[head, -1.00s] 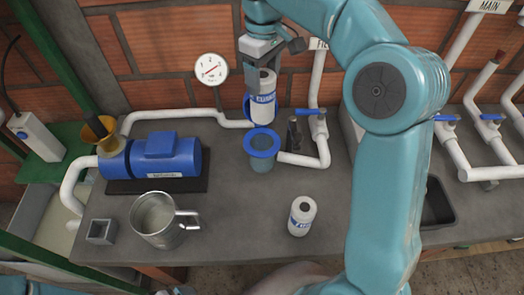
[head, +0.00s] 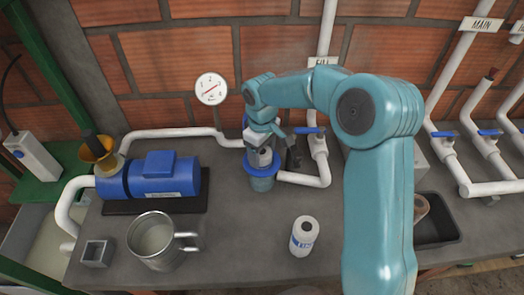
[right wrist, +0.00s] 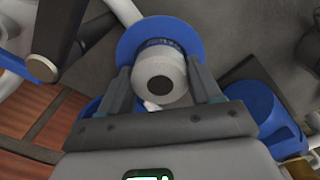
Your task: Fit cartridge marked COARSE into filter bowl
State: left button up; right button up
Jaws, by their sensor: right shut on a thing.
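My right gripper (head: 262,147) is shut on a white cartridge (head: 263,158) with a blue label band; the label cannot be read. The cartridge is over the mouth of the filter bowl (head: 261,184), a clear bluish cup with a wide blue rim. In the right wrist view the fingers grip the cartridge (right wrist: 160,76) from both sides, and the blue rim (right wrist: 130,38) surrounds its far end. Its lower end appears inside the rim; the depth is hidden. A second white cartridge (head: 304,236) with a blue label stands upright on the bench. My left gripper is not in view.
A blue pump (head: 160,178) and a metal jug (head: 155,240) stand left of the bowl. White pipes, a blue-handled valve (head: 309,131) and a gauge (head: 211,89) are behind. A dark tray (head: 438,228) lies at right.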

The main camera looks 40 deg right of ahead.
jog(key=shift+s+f, duration=0.1)
jog(key=shift+f, duration=0.1)
jog(key=o, duration=1.4)
jog(key=shift+r, duration=0.1)
jog(key=shift+r, duration=0.25)
notch_tip(320, 180, up, 12)
jog(key=shift+f, duration=0.15)
